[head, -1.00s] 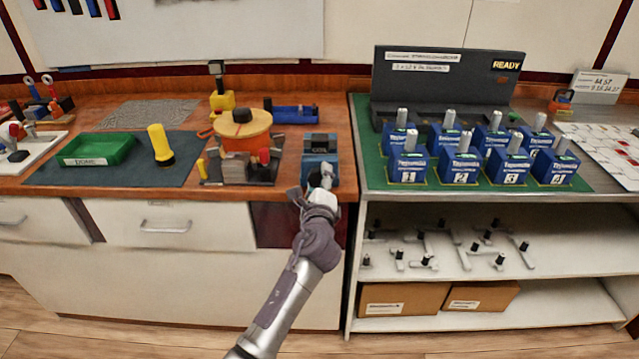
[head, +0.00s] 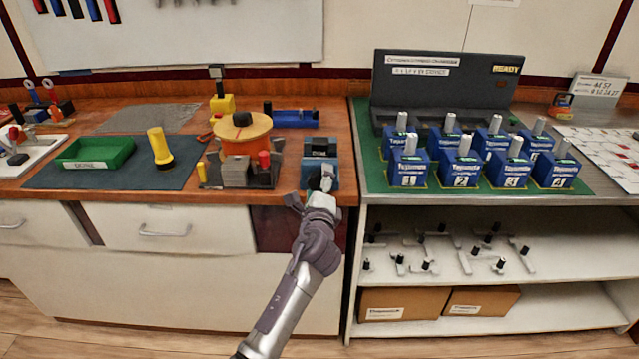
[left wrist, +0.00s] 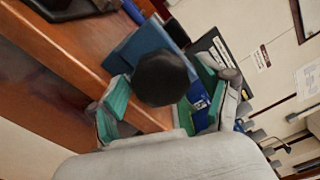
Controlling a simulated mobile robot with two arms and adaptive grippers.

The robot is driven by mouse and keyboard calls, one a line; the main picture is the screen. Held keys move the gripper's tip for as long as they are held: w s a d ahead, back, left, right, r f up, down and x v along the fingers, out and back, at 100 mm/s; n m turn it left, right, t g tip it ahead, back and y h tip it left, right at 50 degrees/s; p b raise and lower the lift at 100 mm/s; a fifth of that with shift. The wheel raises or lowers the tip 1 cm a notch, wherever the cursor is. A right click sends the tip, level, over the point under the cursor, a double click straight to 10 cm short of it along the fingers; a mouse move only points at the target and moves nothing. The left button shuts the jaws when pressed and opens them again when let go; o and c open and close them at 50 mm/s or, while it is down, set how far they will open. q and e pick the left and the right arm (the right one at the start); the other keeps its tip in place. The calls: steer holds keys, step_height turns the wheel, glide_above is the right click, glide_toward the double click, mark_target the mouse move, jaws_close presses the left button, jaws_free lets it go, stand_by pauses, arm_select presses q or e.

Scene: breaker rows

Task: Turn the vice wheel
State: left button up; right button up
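The vice is a small blue block with a dark top (head: 320,155) at the front right edge of the wooden bench; its blue body also shows in the left wrist view (left wrist: 142,45). A round black knob or wheel face (left wrist: 165,78) is in front of the blue body in the left wrist view. My left gripper (head: 312,193) is at the vice's front. Its green-padded fingers (left wrist: 163,100) are spread on either side of the black round part, with no clear contact visible. The fingertips partly hide the wheel in the head view. My right gripper is not in view.
A spool fixture (head: 243,135), a yellow flashlight (head: 160,147) and a green tray (head: 92,155) are on the bench to the left. Several blue numbered breakers (head: 460,168) stand on the green mat to the right. The space before the drawers is clear.

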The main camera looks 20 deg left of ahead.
arm_select(q)
steer(key=v, duration=1.2)
stand_by(0.4)
